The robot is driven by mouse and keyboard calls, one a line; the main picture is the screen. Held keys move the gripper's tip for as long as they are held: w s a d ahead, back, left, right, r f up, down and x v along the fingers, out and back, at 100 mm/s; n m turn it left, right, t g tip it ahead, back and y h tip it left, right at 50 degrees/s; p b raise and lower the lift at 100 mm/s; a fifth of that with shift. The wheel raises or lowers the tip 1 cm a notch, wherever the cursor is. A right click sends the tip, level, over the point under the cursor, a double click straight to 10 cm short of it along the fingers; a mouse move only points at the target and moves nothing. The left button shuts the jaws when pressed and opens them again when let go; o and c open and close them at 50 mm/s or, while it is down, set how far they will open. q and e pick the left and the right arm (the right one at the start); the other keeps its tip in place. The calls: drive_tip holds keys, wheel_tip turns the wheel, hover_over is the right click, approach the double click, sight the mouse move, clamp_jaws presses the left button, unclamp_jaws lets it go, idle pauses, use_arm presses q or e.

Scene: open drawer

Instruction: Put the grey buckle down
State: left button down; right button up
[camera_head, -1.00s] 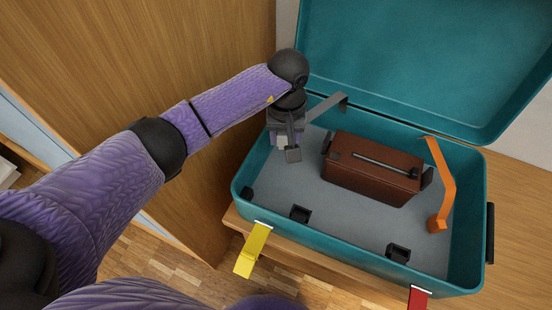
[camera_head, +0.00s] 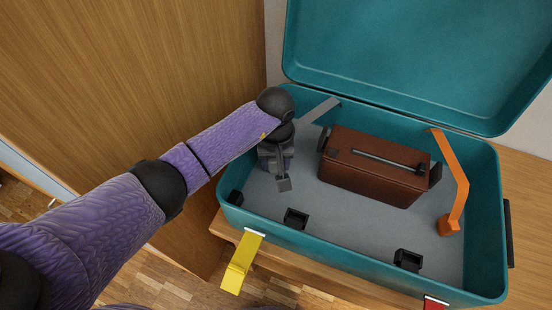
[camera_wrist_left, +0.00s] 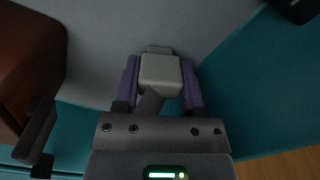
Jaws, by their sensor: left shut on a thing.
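The grey buckle (camera_wrist_left: 160,72) is a pale block between the purple fingers of my left gripper (camera_wrist_left: 160,85) in the left wrist view. That gripper (camera_head: 276,166) is shut on it, inside the left part of the open teal case (camera_head: 350,262). In the head view the gripper largely hides the buckle. A grey strap (camera_head: 320,109) runs from the back rim of the case toward the gripper. The buckle is over the grey case floor (camera_head: 335,215); I cannot tell whether it touches. My right gripper is not in view.
A brown box (camera_head: 375,180) with a dark handle lies in the case's middle. An orange strap (camera_head: 458,180) with an orange buckle (camera_head: 449,227) is at the right. Black sockets (camera_head: 297,218) line the front. A yellow tab (camera_head: 241,262) hangs outside. The lid (camera_head: 410,60) stands open.

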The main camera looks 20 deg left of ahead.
use_arm(q)
drive_tip(key=shift+f, duration=0.3)
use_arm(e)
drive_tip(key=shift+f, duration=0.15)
use_arm(q)
drive_tip(key=shift+c, duration=2.3)
unclamp_jaws()
drive_tip(key=shift+o, duration=1.4)
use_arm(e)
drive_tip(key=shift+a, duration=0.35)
use_arm(q)
wheel_tip(320, 180, up, 13)
drive_tip(key=p, duration=0.8)
drive_tip(key=shift+r, duration=0.15)
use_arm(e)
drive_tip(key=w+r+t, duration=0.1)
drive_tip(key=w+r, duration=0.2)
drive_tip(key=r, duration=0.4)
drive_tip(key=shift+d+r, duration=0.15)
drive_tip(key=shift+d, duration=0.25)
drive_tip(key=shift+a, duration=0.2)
